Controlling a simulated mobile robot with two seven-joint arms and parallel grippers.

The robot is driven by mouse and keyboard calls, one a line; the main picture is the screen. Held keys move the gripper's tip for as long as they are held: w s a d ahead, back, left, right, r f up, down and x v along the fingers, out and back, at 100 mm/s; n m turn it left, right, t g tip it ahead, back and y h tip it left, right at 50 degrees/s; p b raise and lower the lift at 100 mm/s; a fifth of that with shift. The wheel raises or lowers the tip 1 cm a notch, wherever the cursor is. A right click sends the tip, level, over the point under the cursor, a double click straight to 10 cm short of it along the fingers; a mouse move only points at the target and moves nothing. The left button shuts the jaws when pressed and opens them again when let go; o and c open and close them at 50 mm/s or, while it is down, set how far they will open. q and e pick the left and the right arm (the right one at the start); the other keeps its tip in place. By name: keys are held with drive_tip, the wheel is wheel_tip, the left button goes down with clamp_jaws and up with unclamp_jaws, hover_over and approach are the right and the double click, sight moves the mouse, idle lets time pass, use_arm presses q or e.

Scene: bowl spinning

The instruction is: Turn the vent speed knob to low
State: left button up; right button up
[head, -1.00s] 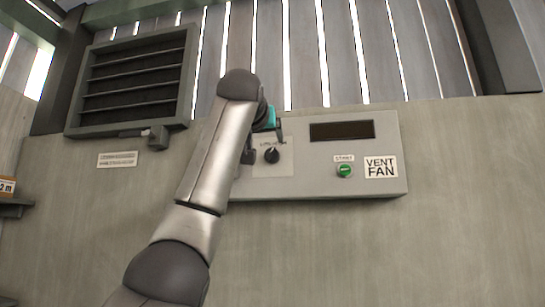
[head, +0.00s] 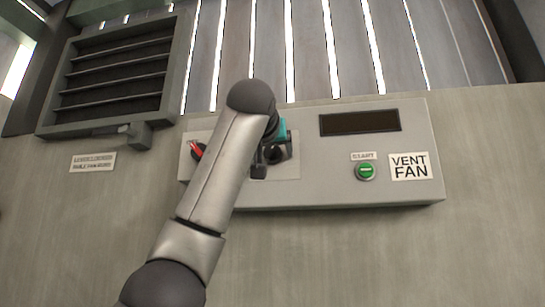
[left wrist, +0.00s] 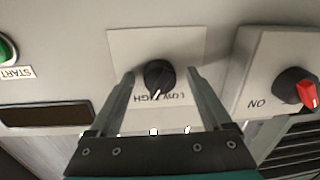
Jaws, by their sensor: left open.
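The black vent speed knob (left wrist: 159,76) sits on a pale plate, with LOW and HIGH lettering beside it upside down in the left wrist view. Its pointer is turned down and slightly left in that view, toward HIGH. My left gripper (left wrist: 161,78) is open, one finger on each side of the knob; I see gaps between fingers and knob and cannot tell how deep the tips reach. In the head view the left gripper (head: 270,160) partly covers the knob (head: 281,152). My right gripper is not in view.
The grey vent fan panel (head: 340,190) is on the wall. It carries a green start button (head: 365,172), a dark display (head: 360,122) and a red-tipped switch (left wrist: 305,94) marked ON. A louvred vent (head: 112,80) is at upper left.

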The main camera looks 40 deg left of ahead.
use_arm(q)
drive_tip(key=shift+s+d+r, duration=0.1)
drive_tip(key=shift+c, duration=0.8)
clamp_jaws()
